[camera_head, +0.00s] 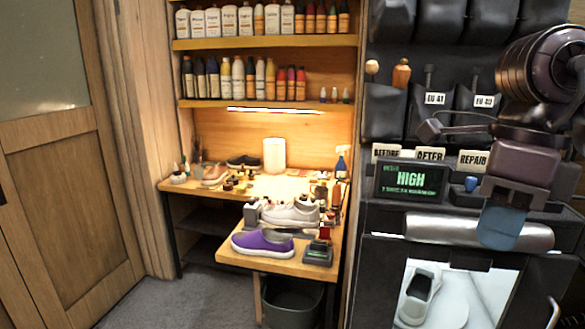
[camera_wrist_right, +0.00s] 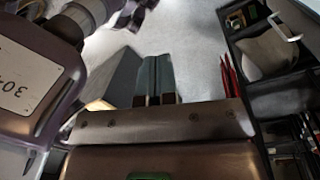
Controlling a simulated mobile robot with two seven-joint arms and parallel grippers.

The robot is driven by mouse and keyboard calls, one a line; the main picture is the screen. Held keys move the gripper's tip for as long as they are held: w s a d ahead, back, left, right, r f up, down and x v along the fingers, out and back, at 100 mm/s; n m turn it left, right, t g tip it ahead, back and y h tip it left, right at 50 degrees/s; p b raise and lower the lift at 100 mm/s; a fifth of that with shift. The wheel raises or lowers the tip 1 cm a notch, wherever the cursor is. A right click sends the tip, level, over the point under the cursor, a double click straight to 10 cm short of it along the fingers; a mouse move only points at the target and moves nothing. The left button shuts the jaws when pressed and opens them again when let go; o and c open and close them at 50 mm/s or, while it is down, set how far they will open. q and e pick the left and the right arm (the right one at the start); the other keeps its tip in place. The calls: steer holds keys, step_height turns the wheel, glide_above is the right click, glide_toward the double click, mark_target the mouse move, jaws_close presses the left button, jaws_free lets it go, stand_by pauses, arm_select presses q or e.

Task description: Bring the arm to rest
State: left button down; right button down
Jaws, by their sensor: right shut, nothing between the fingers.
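My right arm comes in from the upper right in the head view. Its gripper (camera_head: 502,228) hangs in front of the black cabinet, with blue-grey fingers pointing down. In the right wrist view the two fingers (camera_wrist_right: 155,80) lie together, shut, with nothing between them. My left gripper is not in view.
The black cabinet has a display (camera_head: 411,180) reading HIGH and a lit compartment holding a sneaker (camera_head: 420,295). A purple shoe (camera_head: 262,244) and a pale sneaker (camera_head: 292,213) are on the wooden bench (camera_head: 240,262). Bottles fill shelves above. Floor (camera_head: 170,304) shows clear at lower left.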

steer(key=w+a+f+m+g+y, duration=0.1)
steer(key=a+f+g+y, duration=0.25)
steer(key=a+y, duration=0.3)
steer(key=a+f+m+g+y, duration=0.2)
steer(key=a+f+y, duration=0.25)
steer(key=y, duration=0.35)
steer(key=w+d+f+m+t+y, duration=0.2)
steer(key=w+f+m+t+y, duration=0.15)
steer(key=m+t, duration=0.55)
steer(key=w+d+f+m+t+y, duration=0.2)
steer(key=w+f+m+t, duration=0.25)
steer(key=m+t, duration=0.5)
steer(key=s+d+f+m+t+h, duration=0.1)
steer(key=d+f+m+t+h, duration=0.25)
steer(key=f+m+h, duration=0.55)
steer(key=s+d+f+m+t+h, duration=0.1)
steer(key=d+f+m+t+h, duration=0.3)
steer(key=f+m+h, duration=0.5)
steer(key=s+d+f+m+g+h, duration=0.1)
steer(key=s+f+g, duration=0.3)
steer(key=f, duration=0.5)
steer(key=s+d+f+m+g+h, duration=0.2)
steer(key=s+d+f+m+g, duration=0.2)
steer(key=s+f, duration=0.4)
steer(key=shift+s+d+f+h, duration=0.3)
steer(key=shift+f, duration=0.05)
